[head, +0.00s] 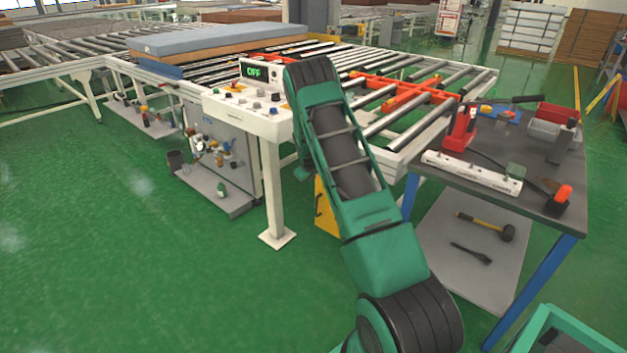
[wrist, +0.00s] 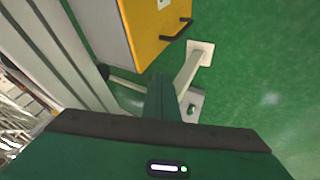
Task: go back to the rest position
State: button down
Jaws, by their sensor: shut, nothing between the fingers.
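My arm reaches forward and up over the middle of the head view, beside the control panel (head: 250,112), whose display reads OFF. My gripper (wrist: 160,80) shows in the wrist view as one narrow green shape with no gap, so it is shut, with nothing in it. It points past a yellow cabinet (wrist: 150,35) with a dark handle and the panel's white post (wrist: 190,70). In the head view most of the gripper is hidden behind my arm. A blue-grey mattress (head: 215,38) lies flat on a brown slab on the roller conveyor at the back left.
A workbench (head: 545,150) on the right holds a red tool, a white power strip, and red and grey bins. A hammer (head: 487,227) lies on its lower shelf. Orange-framed rollers (head: 400,95) stand behind my arm. The green floor (head: 120,260) at left is clear.

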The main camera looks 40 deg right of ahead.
jog(key=v, duration=0.7)
jog(key=shift+a, duration=0.25)
jog(key=s+a+r+m+g+y, duration=0.15)
jog(key=s+a+r, duration=0.35)
jog(key=s+r, duration=0.6)
jog(key=s+a+r+m+g+y, duration=0.1)
jog(key=s+a+r+m+g, duration=0.3)
jog(key=s+r, duration=0.7)
jog(key=s+a, duration=0.4)
jog(key=s, duration=0.5)
jog(key=s+a+r+m+y, duration=0.1)
jog(key=s+a, duration=0.4)
jog(key=s, duration=0.5)
jog(key=s+a+y, duration=0.1)
jog(key=s+a, duration=0.4)
jog(key=s, duration=0.5)
jog(key=shift+s+a+r+m, duration=0.15)
jog(key=shift+a+m, duration=0.05)
jog(key=shift+m, duration=0.15)
jog(key=shift+y, duration=0.25)
